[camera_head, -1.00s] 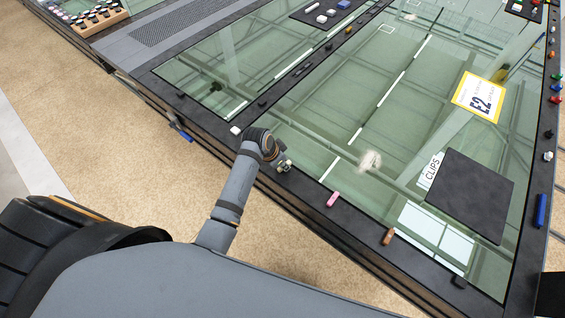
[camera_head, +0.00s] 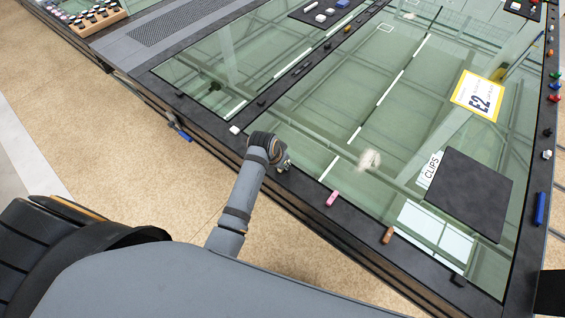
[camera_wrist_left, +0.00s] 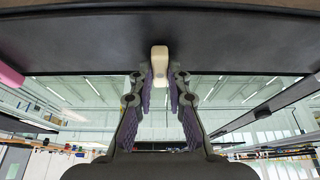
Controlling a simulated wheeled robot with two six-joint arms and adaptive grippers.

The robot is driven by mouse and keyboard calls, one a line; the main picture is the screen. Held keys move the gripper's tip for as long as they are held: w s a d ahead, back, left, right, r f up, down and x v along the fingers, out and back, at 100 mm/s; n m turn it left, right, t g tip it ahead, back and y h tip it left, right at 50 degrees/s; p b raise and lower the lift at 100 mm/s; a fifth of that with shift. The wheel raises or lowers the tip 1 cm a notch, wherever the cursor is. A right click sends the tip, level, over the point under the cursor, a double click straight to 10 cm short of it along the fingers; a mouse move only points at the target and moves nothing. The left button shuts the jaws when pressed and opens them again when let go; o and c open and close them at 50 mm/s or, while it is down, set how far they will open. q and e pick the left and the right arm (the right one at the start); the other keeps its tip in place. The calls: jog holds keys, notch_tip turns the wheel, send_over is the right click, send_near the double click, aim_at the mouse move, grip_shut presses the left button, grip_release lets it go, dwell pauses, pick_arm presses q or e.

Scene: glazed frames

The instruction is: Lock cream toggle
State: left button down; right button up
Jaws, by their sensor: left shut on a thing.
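The cream toggle (camera_wrist_left: 159,62) shows in the left wrist view on the dark frame edge, between the fingertips of my left gripper (camera_wrist_left: 160,82). The gripper is shut on it. In the head view my left gripper (camera_head: 284,164) is at the near frame edge, and the wrist largely hides the toggle there. My right gripper is not in view.
A white toggle (camera_head: 234,129) sits left of my gripper on the same dark frame. A pink toggle (camera_head: 334,198) and a brown toggle (camera_head: 388,235) sit to the right. A dark square pad (camera_head: 470,195) lies on the glass beside a CLIPS label (camera_head: 430,170).

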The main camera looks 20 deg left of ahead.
pick_arm(q)
jog(key=c, duration=1.3)
grip_release()
jog(key=v, duration=1.2)
